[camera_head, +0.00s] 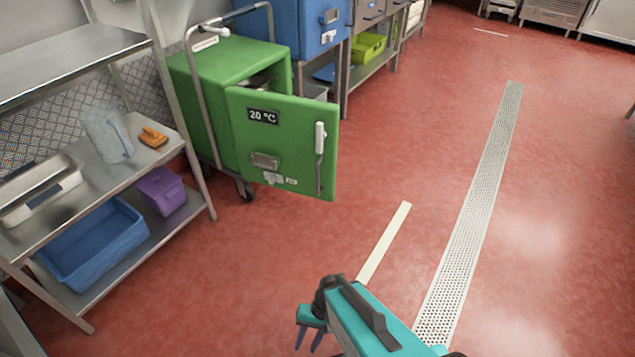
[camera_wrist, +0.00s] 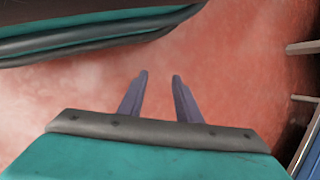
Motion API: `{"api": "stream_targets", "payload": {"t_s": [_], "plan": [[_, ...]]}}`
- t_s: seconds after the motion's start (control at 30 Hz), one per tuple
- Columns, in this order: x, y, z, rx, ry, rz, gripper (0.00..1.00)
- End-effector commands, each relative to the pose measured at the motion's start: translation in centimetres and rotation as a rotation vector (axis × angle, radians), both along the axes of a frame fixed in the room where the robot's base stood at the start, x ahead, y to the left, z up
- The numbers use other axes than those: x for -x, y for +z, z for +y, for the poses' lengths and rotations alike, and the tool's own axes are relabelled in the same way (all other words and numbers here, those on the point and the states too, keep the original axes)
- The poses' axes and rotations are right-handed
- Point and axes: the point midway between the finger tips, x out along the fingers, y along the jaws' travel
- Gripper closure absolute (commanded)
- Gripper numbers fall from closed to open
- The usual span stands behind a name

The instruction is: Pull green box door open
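The green box (camera_head: 195,75) stands on a wheeled metal frame left of centre in the head view. Its green door (camera_head: 285,150) is swung partly open, with a gap along the top between door and body. The door carries a "20 °C" display and a white and grey latch handle (camera_head: 320,150) near its right edge. My gripper (camera_head: 308,340) is at the bottom centre of the head view, well apart from the door. In the wrist view its two fingers (camera_wrist: 159,85) are apart with only red floor between them.
A metal shelf (camera_head: 115,180) with a clear jug (camera_head: 107,135), a blue bin (camera_head: 95,245) and a purple container (camera_head: 162,190) stands at left. A blue box (camera_head: 300,25) stands behind the green one. The red floor right of the door is clear, with a drain grate (camera_head: 475,210).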

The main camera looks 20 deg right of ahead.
Motion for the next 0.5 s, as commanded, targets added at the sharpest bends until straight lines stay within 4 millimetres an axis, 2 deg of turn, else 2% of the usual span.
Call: {"api": "stream_targets", "payload": {"t_s": [0.1,0.3,0.5], "plan": [[1.9,-0.8,-2.3,0.085,0.122,0.029,0.69],[4.1,-1.4,-6.2,0.213,0.29,0.074,0.69],[4.9,-1.4,-8.2,0.274,0.372,0.096,0.69]]}}
